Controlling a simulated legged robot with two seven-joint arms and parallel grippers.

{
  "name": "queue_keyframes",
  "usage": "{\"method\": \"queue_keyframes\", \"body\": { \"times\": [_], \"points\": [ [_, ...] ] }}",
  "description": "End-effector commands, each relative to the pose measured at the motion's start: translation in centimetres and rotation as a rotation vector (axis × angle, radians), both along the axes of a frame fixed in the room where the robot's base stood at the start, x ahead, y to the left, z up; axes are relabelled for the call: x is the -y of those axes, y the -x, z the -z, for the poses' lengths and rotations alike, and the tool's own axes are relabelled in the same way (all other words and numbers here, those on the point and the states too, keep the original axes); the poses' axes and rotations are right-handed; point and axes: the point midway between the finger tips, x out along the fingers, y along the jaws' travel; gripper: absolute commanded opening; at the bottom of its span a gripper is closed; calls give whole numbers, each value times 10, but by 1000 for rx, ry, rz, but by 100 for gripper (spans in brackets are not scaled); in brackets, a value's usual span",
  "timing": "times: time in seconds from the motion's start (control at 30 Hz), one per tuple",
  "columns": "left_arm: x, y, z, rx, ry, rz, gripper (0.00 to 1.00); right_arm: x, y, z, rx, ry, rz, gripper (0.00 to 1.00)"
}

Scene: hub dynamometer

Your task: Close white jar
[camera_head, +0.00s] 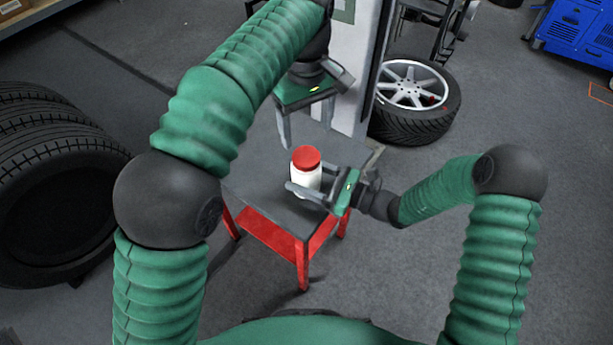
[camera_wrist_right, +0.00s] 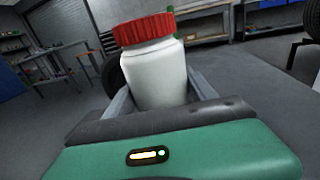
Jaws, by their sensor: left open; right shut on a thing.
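The white jar (camera_head: 305,181) stands upright over the small table with its red lid (camera_head: 305,158) on top. The jar also shows in the right wrist view (camera_wrist_right: 155,78), with the ribbed red lid (camera_wrist_right: 144,28) on its mouth. I cannot tell how tightly the lid sits. My right gripper (camera_head: 308,189) is shut on the jar's body from the right, one finger on each side. My left gripper (camera_head: 308,137) is open and empty, pointing down above and behind the lid, apart from it.
The small table (camera_head: 252,180) has a dark top and red legs, and its left part is bare. A tyre with a silver rim (camera_head: 412,88) lies behind at the right. Stacked tyres (camera_head: 50,180) stand at the left. A blue machine (camera_head: 578,30) is at the far right.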

Motion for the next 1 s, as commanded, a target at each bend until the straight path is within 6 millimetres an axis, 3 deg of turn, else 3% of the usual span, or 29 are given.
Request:
{"method": "queue_keyframes", "body": {
  "times": [0.03,0.17,0.33,0.43,0.57,0.8,1.0],
  "points": [
    [0,0,0,0,0,0,74,0,0,0,0,0,-1,16],
    [0,0,0,0,0,0,74,0,0,0,0,0,-1,0],
    [0,0,0,0,0,-19,74,0,0,0,0,0,-1,0],
    [0,0,0,0,0,-130,74,0,0,0,0,0,-1,0],
    [0,0,0,0,0,-454,74,0,0,0,0,0,-1,0],
    [0,-1,0,1,-1,-1186,74,0,0,0,0,0,-1,0],
    [0,-1,0,1,-1,-1523,74,0,0,0,0,0,-1,0]
  ]
}}
